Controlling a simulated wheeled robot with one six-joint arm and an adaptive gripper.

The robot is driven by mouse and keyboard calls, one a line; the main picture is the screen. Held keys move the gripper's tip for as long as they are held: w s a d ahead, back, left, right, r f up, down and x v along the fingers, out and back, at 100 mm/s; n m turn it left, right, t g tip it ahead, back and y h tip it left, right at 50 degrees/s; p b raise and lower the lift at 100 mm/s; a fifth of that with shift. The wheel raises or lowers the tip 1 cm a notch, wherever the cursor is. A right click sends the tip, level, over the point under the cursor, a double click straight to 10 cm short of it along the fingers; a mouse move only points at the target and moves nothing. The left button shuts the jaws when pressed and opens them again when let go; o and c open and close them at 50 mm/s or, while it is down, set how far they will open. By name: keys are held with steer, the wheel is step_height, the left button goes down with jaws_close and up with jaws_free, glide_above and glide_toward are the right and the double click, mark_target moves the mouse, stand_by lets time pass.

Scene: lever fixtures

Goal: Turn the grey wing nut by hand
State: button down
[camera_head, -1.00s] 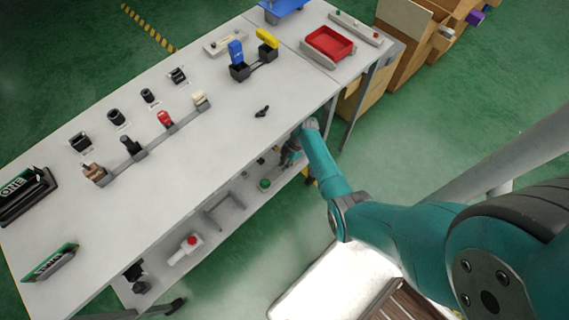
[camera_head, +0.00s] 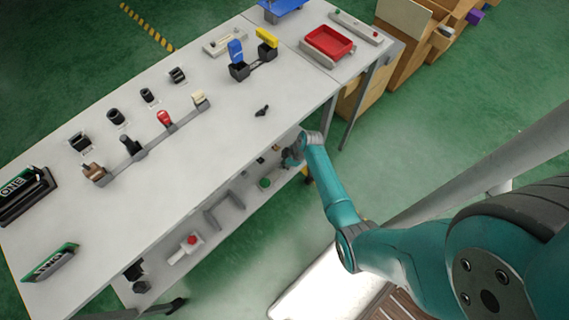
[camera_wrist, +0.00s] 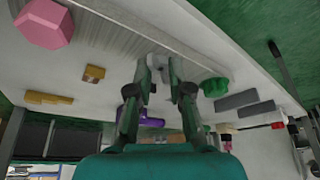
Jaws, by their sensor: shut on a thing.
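The grey wing nut (camera_wrist: 155,61) shows in the wrist view between the tips of my gripper (camera_wrist: 158,72), which is shut on it. The fingers cover part of it, and its exact angle is hard to tell. In the head view my gripper (camera_head: 290,158) is at the lower shelf, below the front edge of the tabletop. The wing nut cannot be made out there.
In the wrist view a green knob (camera_wrist: 215,87) is close on the right, with grey bars (camera_wrist: 245,110) beyond it. The tabletop (camera_head: 225,150) overhangs the shelf.

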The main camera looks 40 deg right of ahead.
steer(key=m, duration=0.2)
steer(key=m+h, duration=0.1)
steer(key=m, duration=0.1)
steer(key=shift+s+a+m+t+h, duration=0.1)
steer(key=shift+a+m+t+h, duration=0.1)
steer(key=shift+m+t+h, duration=0.1)
steer(key=m+h, duration=0.1)
steer(key=m, duration=0.2)
steer(key=shift+a+m, duration=0.15)
steer(key=shift+m, duration=0.15)
steer(key=m+h, duration=0.2)
steer(key=m, duration=0.2)
steer(key=shift+a, duration=0.1)
steer(key=shift+a+m+g+h, duration=0.1)
steer(key=shift+m+g+h, duration=0.35)
steer(key=shift+m, duration=1.65)
steer(key=c, duration=1.1)
jaws_free()
